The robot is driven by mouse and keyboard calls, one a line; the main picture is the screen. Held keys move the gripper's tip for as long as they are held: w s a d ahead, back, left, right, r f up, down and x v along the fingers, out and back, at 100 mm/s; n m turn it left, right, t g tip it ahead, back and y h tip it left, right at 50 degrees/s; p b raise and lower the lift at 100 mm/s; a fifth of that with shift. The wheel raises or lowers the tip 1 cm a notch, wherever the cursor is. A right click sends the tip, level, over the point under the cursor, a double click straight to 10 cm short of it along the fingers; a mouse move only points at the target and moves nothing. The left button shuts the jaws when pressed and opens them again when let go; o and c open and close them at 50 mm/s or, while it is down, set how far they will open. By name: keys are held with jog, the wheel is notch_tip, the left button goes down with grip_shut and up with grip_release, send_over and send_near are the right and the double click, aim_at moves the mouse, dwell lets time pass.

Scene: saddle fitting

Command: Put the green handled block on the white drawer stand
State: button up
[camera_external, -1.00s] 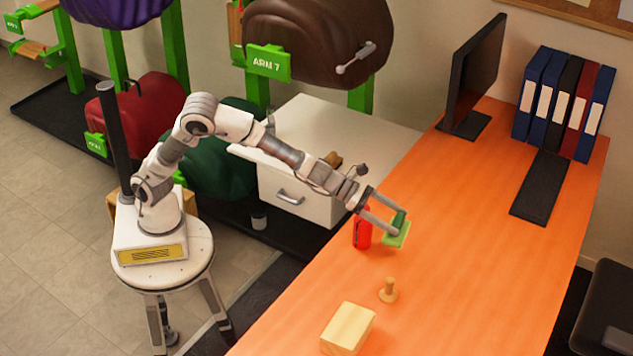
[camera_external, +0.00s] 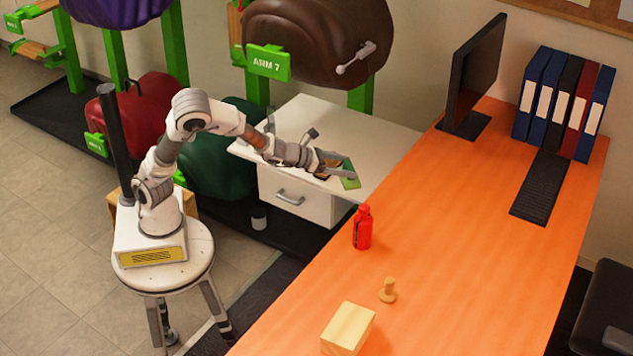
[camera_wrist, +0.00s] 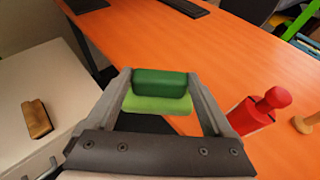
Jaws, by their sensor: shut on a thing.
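The green handled block (camera_external: 349,178) has a light green base plate and a dark green handle. My gripper (camera_external: 346,168) is shut on it; in the wrist view the dark handle of the block (camera_wrist: 160,84) sits between both fingers, with the plate below. In the external view the block appears over or near the right front edge of the white drawer stand (camera_external: 381,139), whose top also shows at left in the wrist view (camera_wrist: 60,85). I cannot tell its exact height above the stand.
A brown wooden block (camera_wrist: 37,119) lies on the stand top. A red bottle (camera_external: 362,228), a wooden peg (camera_external: 388,291) and a pale wooden block (camera_external: 348,329) stand on the orange desk (camera_external: 455,240). A monitor (camera_external: 472,75) stands at the back. The stand's right rear top is clear.

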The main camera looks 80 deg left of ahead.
notch_tip(320, 180, up, 17)
jog(key=p, duration=1.6)
jog(key=s+f, duration=0.3)
jog(key=f, duration=0.3)
jog(key=s+f, duration=0.3)
jog(key=f, duration=0.4)
jog(key=shift+s, duration=0.3)
jog(key=w+a+f+n+y+b, duration=0.2)
jog(key=a+f+b, duration=0.2)
jog(key=a, duration=0.3)
jog(key=w+a+f+n+g+y+b, duration=0.1)
jog(key=w+a+f+b, duration=0.2)
jog(key=a, duration=0.5)
jog(key=w+a+f+n+y+b, duration=0.1)
jog(key=a+f+n+y+b, duration=0.1)
jog(key=a+f+b, duration=0.35)
jog(key=s+a+f+n+g+y+b, duration=0.2)
jog(key=a+f+b, duration=0.25)
jog(key=a, duration=0.85)
jog(key=s+a+f+n+g+y+b, duration=0.15)
jog(key=a+f+y+b, duration=0.35)
jog(key=a, duration=0.7)
jog(key=shift+s+f+n+t+h+b, duration=0.2)
jog(key=shift+f+h+b, duration=0.3)
jog(key=shift+f, duration=1.05)
jog(key=shift+s+f+n+t+h+b, duration=0.15)
jog(key=shift+f+h, duration=0.55)
jog(key=shift+f, duration=0.85)
